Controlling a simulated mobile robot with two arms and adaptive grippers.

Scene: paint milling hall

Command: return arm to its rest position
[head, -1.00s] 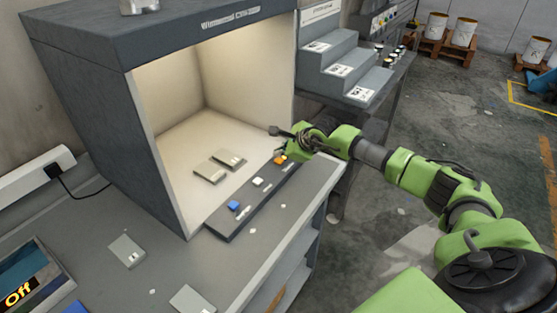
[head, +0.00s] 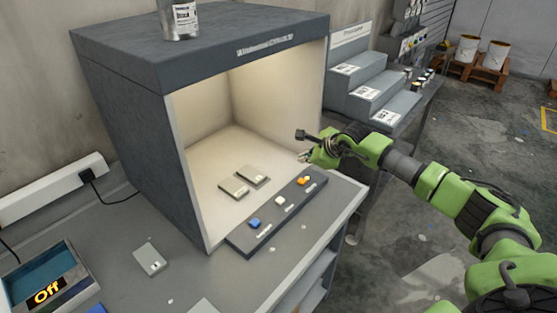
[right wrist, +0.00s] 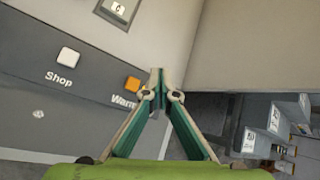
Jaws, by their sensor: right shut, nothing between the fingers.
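My right arm (head: 437,186), green and dark grey, reaches in from the right in the head view. Its gripper (head: 303,157) is at the right front edge of the lit light booth (head: 200,48), a little above and behind the button panel's orange button (head: 303,181). In the right wrist view the gripper (right wrist: 159,75) is shut with its fingertips together and nothing between them. The orange button (right wrist: 133,84) is just left of the fingertips there, and a white button labelled Shop (right wrist: 68,57) is further left. My left gripper is not in view.
Two flat panels (head: 235,187) lie inside the booth. A metal can (head: 180,18) stands on top. A display reading Off (head: 47,291) and a loose panel (head: 150,259) are on the bench at left. A stepped grey stand (head: 365,85) is behind the arm. Open floor lies to the right.

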